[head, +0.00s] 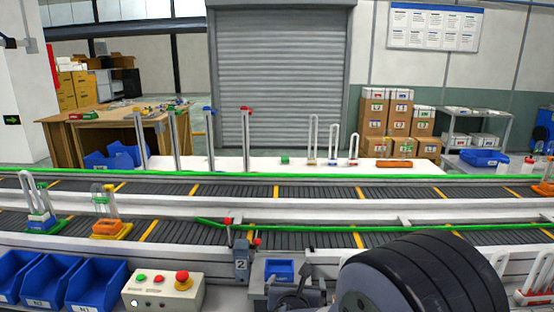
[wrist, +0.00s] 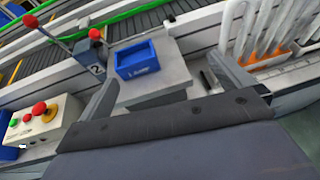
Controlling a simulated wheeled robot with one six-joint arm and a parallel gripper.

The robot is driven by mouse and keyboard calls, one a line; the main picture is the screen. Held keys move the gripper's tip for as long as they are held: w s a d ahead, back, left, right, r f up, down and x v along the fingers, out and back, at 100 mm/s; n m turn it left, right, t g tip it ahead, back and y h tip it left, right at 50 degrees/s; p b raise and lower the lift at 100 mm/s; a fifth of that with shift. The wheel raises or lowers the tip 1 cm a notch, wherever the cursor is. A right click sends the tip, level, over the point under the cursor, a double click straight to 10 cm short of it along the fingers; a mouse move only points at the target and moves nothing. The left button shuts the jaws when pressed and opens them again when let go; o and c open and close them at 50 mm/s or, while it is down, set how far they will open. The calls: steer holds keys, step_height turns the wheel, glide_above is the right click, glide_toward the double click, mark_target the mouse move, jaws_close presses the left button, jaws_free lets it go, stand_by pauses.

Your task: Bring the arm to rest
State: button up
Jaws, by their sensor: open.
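My gripper (wrist: 160,90) is open and empty in the wrist view, its two fingers spread apart. Past the fingers, a small blue tray (wrist: 138,60) sits on a grey platform. The gripper's tips are not clearly seen in the head view, where a large dark rounded part of my arm fills the bottom right. The blue tray (head: 280,269) also shows there, left of my arm. To the right in the wrist view, an orange rack with clear glass tubes (wrist: 262,58) stands near the right finger.
A control box (head: 163,289) with red and green buttons and blue bins (head: 97,284) stand at the front left. A grey post marked 2 (head: 242,262) with red-tipped levers rises beside the tray. Conveyors (head: 300,238) run across behind, carrying tube holders (head: 105,228) at left.

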steer(key=d+f+m+h, duration=0.1)
steer(key=d+f, duration=0.4)
steer(key=d, duration=0.2)
steer(key=shift+s+f+h+p, duration=0.15)
steer(key=shift+s+h+p, duration=0.15)
steer(key=shift+s+h, duration=0.1)
